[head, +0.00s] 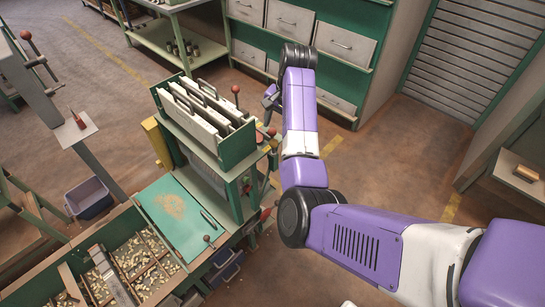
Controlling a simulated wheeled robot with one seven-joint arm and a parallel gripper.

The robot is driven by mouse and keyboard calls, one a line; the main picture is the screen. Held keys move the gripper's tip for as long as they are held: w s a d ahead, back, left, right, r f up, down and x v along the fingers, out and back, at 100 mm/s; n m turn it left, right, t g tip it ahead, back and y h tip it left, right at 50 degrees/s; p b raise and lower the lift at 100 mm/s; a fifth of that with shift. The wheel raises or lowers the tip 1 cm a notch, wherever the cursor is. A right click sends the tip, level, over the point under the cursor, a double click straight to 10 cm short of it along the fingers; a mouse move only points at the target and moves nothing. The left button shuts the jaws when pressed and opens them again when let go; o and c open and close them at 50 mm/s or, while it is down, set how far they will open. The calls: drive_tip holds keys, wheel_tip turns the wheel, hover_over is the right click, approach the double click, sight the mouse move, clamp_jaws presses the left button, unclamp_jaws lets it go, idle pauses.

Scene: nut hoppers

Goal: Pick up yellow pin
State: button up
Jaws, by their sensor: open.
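I cannot make out a yellow pin for certain. A small yellow spot (259,138) shows on the right side of the green hopper machine (237,150), near its red knobs; it is too small to tell what it is. My gripper (269,101) is at the far end of my purple arm, to the right of the machine's top and pointing down. Its dark fingers are small and partly hidden by the arm. It is open, and I see nothing held in it.
A yellow upright block (157,143) stands on the machine's left side. A bin of nuts (137,262) and a green sloped lid (180,215) lie in front. Drawer cabinets (345,42) stand behind my arm.

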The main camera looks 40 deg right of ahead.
sight(274, 140)
drive_tip(key=shift+s+a+f+g+y, duration=0.15)
drive_tip(key=shift+s+a+f, duration=0.15)
drive_tip(key=shift+f, duration=0.25)
drive_tip(key=shift+s+a+f+g+y, duration=0.2)
drive_tip(key=shift+a+f, duration=0.15)
drive_tip(key=shift+f, duration=0.15)
drive_tip(key=shift+w+d+f+p, duration=0.1)
drive_tip(key=shift+w+f+p, duration=0.2)
drive_tip(key=shift+f, duration=0.65)
drive_tip(key=shift+w+f+p, duration=0.25)
drive_tip(key=shift+f, duration=0.7)
drive_tip(key=shift+w+d+f+p, duration=0.1)
drive_tip(key=shift+w+f+p, duration=0.2)
drive_tip(key=shift+f, duration=0.65)
clamp_jaws()
